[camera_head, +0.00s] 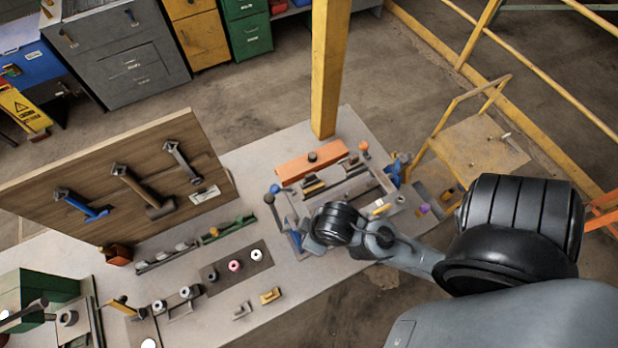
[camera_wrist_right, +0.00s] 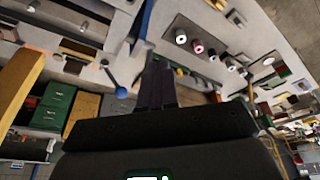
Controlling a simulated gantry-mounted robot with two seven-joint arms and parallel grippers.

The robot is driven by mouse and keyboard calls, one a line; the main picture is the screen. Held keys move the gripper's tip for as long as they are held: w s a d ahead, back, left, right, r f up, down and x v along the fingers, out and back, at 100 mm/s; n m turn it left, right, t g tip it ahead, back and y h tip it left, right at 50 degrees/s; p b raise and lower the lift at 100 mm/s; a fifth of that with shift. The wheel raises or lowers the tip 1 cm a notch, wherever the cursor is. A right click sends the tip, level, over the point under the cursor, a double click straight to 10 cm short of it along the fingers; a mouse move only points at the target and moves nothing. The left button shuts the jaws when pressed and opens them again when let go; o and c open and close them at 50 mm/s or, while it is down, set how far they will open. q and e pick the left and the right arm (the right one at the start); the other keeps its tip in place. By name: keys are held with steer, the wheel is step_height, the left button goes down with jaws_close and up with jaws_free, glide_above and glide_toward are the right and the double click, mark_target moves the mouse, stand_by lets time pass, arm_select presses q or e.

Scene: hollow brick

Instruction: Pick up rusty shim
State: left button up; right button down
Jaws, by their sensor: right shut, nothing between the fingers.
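I cannot clearly pick out a rusty shim in either view. Small thin pieces lie around the blue-handled clamp or vice (camera_head: 295,238) on the bench, but they are too small to identify. My right gripper (camera_head: 308,243) is low over the bench beside that blue-handled tool, partly hidden by my own wrist. In the right wrist view its fingers (camera_wrist_right: 157,82) are together with nothing between them. My left gripper does not show in either view.
An upright wooden tool board (camera_head: 90,205) stands on the bench (camera_head: 205,300) at left. A dark mat (camera_head: 225,275) holds several round parts. An orange-brown block (camera_head: 310,165) lies near the yellow post (camera_head: 328,70). A yellow railing runs at right.

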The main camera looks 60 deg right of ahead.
steer(key=c, duration=1.8)
jaws_free()
steer(key=shift+c, duration=0.2)
steer(key=o, duration=1.2)
steer(key=shift+o, duration=0.2)
